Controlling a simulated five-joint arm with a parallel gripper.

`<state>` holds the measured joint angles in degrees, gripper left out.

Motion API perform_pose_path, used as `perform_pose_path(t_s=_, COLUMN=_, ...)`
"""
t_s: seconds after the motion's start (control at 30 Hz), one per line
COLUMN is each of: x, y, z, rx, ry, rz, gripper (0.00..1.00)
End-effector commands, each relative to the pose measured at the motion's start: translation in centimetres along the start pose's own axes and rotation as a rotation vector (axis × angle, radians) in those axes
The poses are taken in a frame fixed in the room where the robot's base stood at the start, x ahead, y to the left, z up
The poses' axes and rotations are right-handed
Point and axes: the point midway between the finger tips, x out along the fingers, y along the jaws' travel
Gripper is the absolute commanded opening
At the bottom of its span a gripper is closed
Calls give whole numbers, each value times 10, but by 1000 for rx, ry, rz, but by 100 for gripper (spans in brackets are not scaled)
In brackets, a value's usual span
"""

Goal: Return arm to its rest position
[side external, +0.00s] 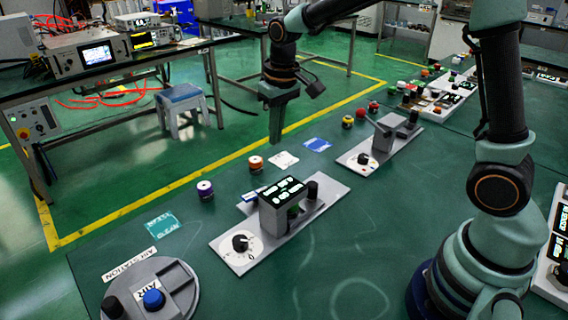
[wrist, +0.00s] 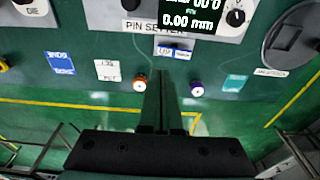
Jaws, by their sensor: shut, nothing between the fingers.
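My gripper (side external: 275,138) hangs in the air above the far edge of the green table (side external: 330,230), pointing down. Its two dark fingers are together and empty. In the wrist view my gripper (wrist: 163,80) shows its fingers closed side by side, between an orange-and-white spool (wrist: 139,82) and a purple-and-white spool (wrist: 197,88). It touches nothing that I can see. My arm reaches in from the right, with its base on the table's right side.
A grey station with a lit display (side external: 283,192) and black knobs stands mid-table. A second grey station (side external: 380,142) is behind it. A round air station (side external: 150,290) is at front left. Small red and yellow pieces (side external: 348,121) stand near the far edge.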

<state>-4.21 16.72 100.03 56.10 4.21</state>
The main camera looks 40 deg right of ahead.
Motion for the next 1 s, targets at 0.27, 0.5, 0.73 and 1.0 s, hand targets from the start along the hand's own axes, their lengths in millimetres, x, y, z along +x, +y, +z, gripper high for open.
perform_pose_path(t_s=0.27, x=-62, y=14, z=48, rx=0, ry=134, rz=-3, gripper=0)
perform_pose_path(t_s=0.5, x=-88, y=24, z=96, rx=0, ry=245, rz=0, gripper=0)
perform_pose_path(t_s=0.73, x=-94, y=30, z=134, rx=-1, ry=333, rz=6, gripper=0)
perform_pose_path(t_s=1.0, x=-92, y=32, z=148, rx=-2, ry=367, rz=9, gripper=0)
